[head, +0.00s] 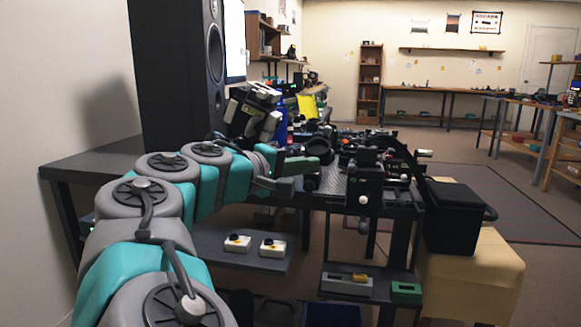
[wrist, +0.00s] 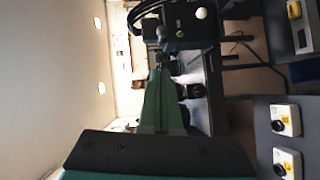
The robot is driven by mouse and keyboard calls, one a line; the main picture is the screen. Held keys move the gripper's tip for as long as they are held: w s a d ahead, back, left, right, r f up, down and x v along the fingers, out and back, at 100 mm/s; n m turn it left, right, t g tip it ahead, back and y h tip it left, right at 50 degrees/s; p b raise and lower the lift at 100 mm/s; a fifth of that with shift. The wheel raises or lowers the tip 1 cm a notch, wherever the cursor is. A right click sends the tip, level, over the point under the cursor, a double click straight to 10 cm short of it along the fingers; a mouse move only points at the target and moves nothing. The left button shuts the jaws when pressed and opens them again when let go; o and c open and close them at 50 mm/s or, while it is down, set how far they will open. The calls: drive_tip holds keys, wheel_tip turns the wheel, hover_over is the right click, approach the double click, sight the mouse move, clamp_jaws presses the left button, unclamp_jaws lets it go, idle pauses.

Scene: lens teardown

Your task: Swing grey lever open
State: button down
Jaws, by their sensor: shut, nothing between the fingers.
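My gripper (wrist: 161,74) is shut and empty; its green fingers meet in a narrow point in the wrist view. A black boxy device (head: 366,186) stands at the bench's near end, just right of my arm's end in the head view. It also shows in the wrist view (wrist: 190,22), beyond my fingertips. A small grey rounded knob (wrist: 168,32) on it lies just past the fingertips, apparently with a small gap. I cannot tell surely whether this is the grey lever's end or whether the lever is shut. A white ball knob (wrist: 201,13) sits on the device's face.
A dark bench (head: 100,161) holds a tall black speaker (head: 179,75) and crowded gear. A black bin (head: 452,214) stands right of the device. Two white boxes with black buttons (head: 238,243) (head: 272,247) lie on a lower shelf. Open floor lies at right.

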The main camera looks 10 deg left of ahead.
sight(352, 164)
drive_tip(key=shift+w+d+f, duration=0.15)
drive_tip(key=shift+w+d, duration=0.25)
drive_tip(key=shift+d, duration=0.45)
drive_tip(key=shift+w+d+f, duration=0.2)
drive_tip(key=shift+w+d, duration=0.2)
drive_tip(key=shift+d, duration=0.45)
drive_tip(key=shift+w+d+f, duration=0.15)
drive_tip(key=shift+w+d, duration=0.25)
drive_tip(key=shift+d, duration=0.45)
drive_tip(key=shift+w+d, duration=0.1)
